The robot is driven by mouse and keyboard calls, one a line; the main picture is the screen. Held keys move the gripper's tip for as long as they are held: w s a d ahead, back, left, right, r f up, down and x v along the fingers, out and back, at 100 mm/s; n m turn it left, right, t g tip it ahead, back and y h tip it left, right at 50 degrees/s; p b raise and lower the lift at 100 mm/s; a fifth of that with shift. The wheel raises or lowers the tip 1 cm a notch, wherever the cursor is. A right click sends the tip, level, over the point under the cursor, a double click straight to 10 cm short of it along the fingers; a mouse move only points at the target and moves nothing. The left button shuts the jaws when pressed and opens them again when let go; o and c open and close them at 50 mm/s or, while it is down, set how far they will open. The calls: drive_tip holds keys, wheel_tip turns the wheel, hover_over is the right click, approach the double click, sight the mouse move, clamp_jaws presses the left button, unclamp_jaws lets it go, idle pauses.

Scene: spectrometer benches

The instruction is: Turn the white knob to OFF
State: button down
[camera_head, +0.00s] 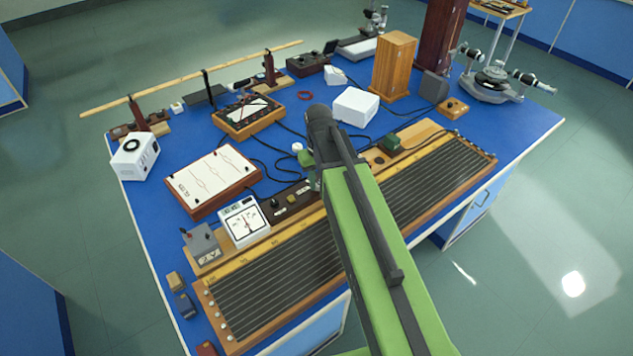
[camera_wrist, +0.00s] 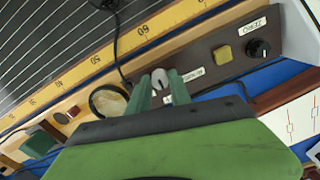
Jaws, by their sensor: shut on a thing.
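The white knob (camera_wrist: 161,80) is in the wrist view, on a dark panel (camera_wrist: 205,50), with a small white label (camera_wrist: 193,74) just to its right. The label's words are too small to read. My gripper (camera_wrist: 160,84) has its two green fingers on either side of the knob and is shut on it. The knob's lower part is hidden between the fingers. In the head view my green arm reaches over the bench and covers the knob and fingertips; the panel (camera_head: 289,202) shows left of the arm.
A yellow button (camera_wrist: 222,54) and a black knob (camera_wrist: 262,47) sit on the same panel. A round ring-like piece (camera_wrist: 107,101) and a black cable are close left of my fingers. A scaled, stringed board (camera_head: 275,283) lies along the front. A white meter (camera_head: 243,222) stands left.

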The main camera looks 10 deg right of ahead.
sight(318, 184)
drive_tip(key=shift+w, duration=0.1)
idle(0.4)
drive_tip(key=c, duration=1.2)
unclamp_jaws()
drive_tip(key=shift+o, duration=0.2)
wheel_tip(318, 184, up, 17)
drive_tip(key=p, duration=1.7)
drive_tip(key=shift+r, duration=0.2)
